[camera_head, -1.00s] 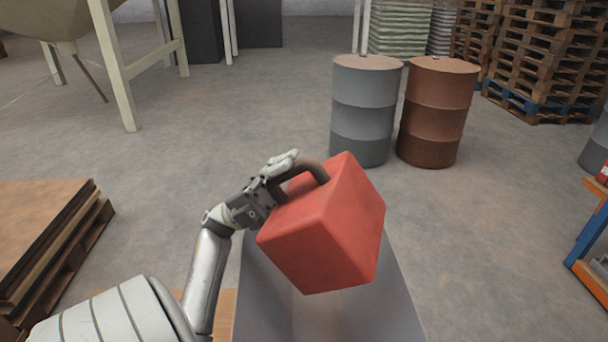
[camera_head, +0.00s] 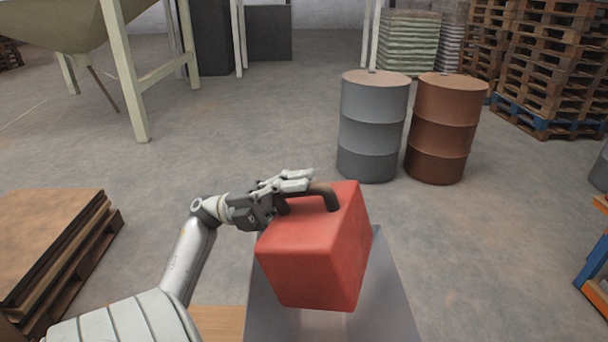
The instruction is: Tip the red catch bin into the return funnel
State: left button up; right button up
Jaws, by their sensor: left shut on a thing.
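The red catch bin (camera_head: 312,258) is in the lower middle of the head view, a red box with a dark handle (camera_head: 328,196) on its upper face. My left gripper (camera_head: 296,192) is shut on that handle and holds the bin, which is slightly tilted. The bin is over a grey metal trough with sloping walls (camera_head: 392,300), which looks like the return funnel. The bin hides much of its inside, and I cannot tell whether the two touch. The bin's opening does not show. My right gripper is not in view.
A grey drum (camera_head: 372,128) and a rust-brown drum (camera_head: 444,130) stand beyond the trough. Stacked boards on a pallet (camera_head: 50,245) lie at left. A hopper on pale legs (camera_head: 125,75) stands behind. An orange and blue frame (camera_head: 594,262) is at the right edge. The floor between is clear.

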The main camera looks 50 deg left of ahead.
pick_arm(q)
jog(key=shift+r+g+y+p, duration=0.6)
jog(key=shift+r+y+p, duration=0.15)
jog(key=shift+y, duration=0.25)
jog(key=shift+f, duration=0.15)
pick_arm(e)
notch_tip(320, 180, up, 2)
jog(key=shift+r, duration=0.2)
pick_arm(q)
jog(key=shift+w+d, duration=0.1)
